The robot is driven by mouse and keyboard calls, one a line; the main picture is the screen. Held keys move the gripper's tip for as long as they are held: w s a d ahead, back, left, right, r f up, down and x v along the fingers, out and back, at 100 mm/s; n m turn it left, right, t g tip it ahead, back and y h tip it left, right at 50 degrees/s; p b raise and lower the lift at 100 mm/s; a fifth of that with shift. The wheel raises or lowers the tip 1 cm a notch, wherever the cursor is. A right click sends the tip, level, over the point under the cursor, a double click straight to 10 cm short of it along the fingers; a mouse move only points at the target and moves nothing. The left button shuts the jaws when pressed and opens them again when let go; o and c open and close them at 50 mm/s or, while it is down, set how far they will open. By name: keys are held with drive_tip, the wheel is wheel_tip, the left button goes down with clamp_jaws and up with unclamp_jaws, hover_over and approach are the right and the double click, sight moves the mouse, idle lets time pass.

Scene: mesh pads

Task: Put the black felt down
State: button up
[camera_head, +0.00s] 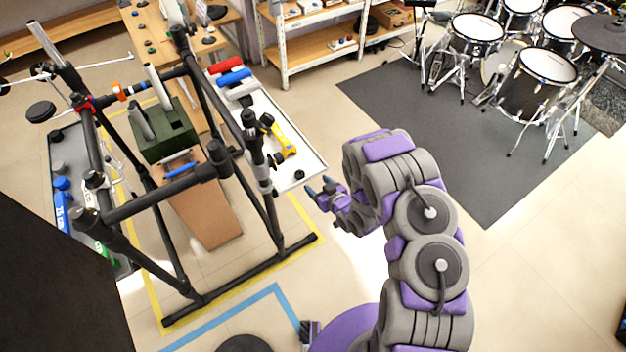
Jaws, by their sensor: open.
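My gripper (319,188) is near the middle of the view, at the end of my purple and grey arm. Its dark fingertips point left, towards the white tray, and stand a little apart with nothing visible between them. No piece is clearly recognisable as the black felt. A small black item (299,175) lies at the near right corner of the white tray, left of my gripper and apart from it in the picture. I cannot tell what it is made of. A large plain black surface (50,285) fills the lower left corner, and its material is also unclear.
A black tube frame (240,275) stands on the left around a green box (165,133) and a brown board (205,210). The white tray (312,160) holds coloured tools. A drum set (540,85) stands on a dark grey mat (420,120). Bare floor lies between tray and mat.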

drive_tip(key=shift+s+d+r, duration=0.15)
drive_tip(key=shift+s+d, duration=0.05)
drive_tip(key=shift+s, duration=0.15)
